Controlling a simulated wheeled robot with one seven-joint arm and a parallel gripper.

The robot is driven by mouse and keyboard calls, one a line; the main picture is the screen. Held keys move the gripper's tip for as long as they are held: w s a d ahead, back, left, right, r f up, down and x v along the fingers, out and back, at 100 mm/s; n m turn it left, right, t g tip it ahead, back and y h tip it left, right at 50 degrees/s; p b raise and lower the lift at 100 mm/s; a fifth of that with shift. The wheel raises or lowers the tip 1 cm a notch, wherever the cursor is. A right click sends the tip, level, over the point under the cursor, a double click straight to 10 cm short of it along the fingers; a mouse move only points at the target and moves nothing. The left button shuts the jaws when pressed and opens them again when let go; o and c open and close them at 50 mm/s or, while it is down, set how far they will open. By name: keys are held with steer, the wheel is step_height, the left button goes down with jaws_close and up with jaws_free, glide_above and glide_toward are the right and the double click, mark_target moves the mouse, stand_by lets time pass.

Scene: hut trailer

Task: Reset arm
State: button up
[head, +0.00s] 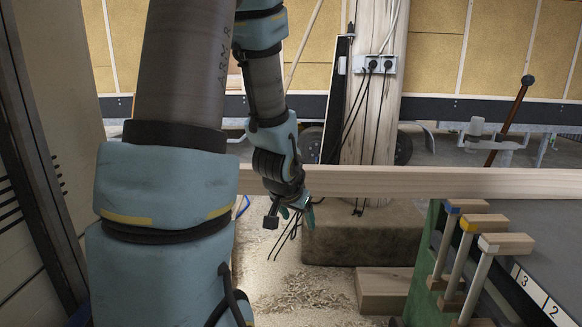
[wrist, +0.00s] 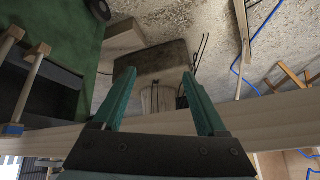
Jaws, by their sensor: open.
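My arm reaches down the left and middle of the head view. My gripper (head: 290,212) hangs over the shavings-strewn floor, its fingers showing just below the level of a long wooden beam (head: 440,183). In the wrist view my gripper (wrist: 159,76) has its two green fingers spread wide, with nothing between them. The beam (wrist: 285,112) crosses behind the gripper base in that view. My gripper holds nothing.
A brown block (head: 365,240) sits at the foot of a wooden post (head: 375,110) with sockets and cables. A dark upright frame (head: 40,180) stands left.

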steer(key=s+a+r+n+g+y, duration=0.2)
steer(key=s+a+n+g, duration=0.3)
steer(key=s+a, duration=0.5)
step_height(320, 180, up, 12)
steer(key=s+d+p, duration=0.1)
steer(key=p, duration=1.1)
steer(key=shift+d+r+p, duration=0.2)
steer(key=shift+d+p, duration=0.15)
